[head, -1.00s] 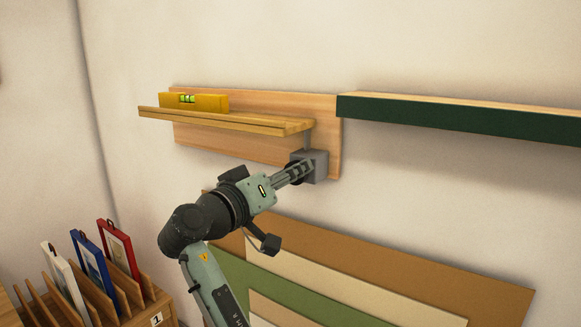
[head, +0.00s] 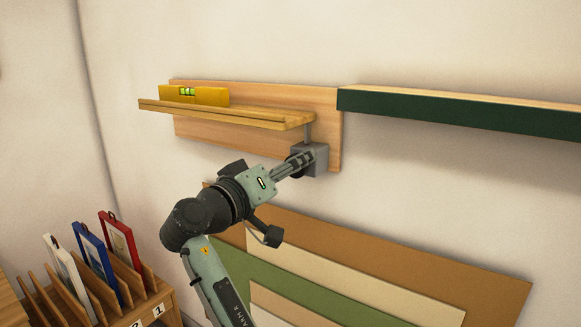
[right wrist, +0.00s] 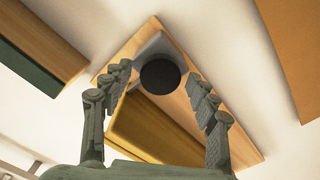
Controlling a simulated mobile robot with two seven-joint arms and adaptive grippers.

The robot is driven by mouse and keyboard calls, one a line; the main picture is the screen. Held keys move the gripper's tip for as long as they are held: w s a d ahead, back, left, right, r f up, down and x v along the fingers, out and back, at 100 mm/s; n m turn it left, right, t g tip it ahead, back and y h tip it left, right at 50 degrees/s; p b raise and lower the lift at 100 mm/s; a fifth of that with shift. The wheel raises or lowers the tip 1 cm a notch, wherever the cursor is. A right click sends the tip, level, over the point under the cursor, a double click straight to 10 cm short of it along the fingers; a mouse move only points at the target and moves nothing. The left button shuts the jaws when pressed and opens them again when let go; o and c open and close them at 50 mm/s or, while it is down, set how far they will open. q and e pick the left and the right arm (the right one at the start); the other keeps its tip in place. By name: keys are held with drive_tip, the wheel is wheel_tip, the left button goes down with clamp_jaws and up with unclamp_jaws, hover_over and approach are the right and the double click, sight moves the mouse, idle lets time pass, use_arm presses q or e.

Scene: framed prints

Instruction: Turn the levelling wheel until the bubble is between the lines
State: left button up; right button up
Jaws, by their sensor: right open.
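A yellow spirit level (head: 210,97) with a green vial (head: 187,91) stands on a narrow wooden ledge (head: 240,118). The bubble is too small to place against the lines. Below the ledge's right end, a grey block (head: 321,158) sits on the wooden backboard (head: 270,103). The dark round levelling wheel (right wrist: 160,76) faces me in the right wrist view. My right gripper (head: 306,158) is open at the wheel. In the right wrist view its fingers (right wrist: 158,80) stand either side of the wheel, with small visible gaps. My left gripper is not in view.
A dark green-fronted shelf (head: 455,115) is on the wall to the right. Flat coloured boards (head: 420,255) lean below. A wooden rack (head: 135,285) with several framed prints, including a red one (head: 119,240), stands at lower left.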

drive_tip(key=v, duration=1.2)
idle(0.6)
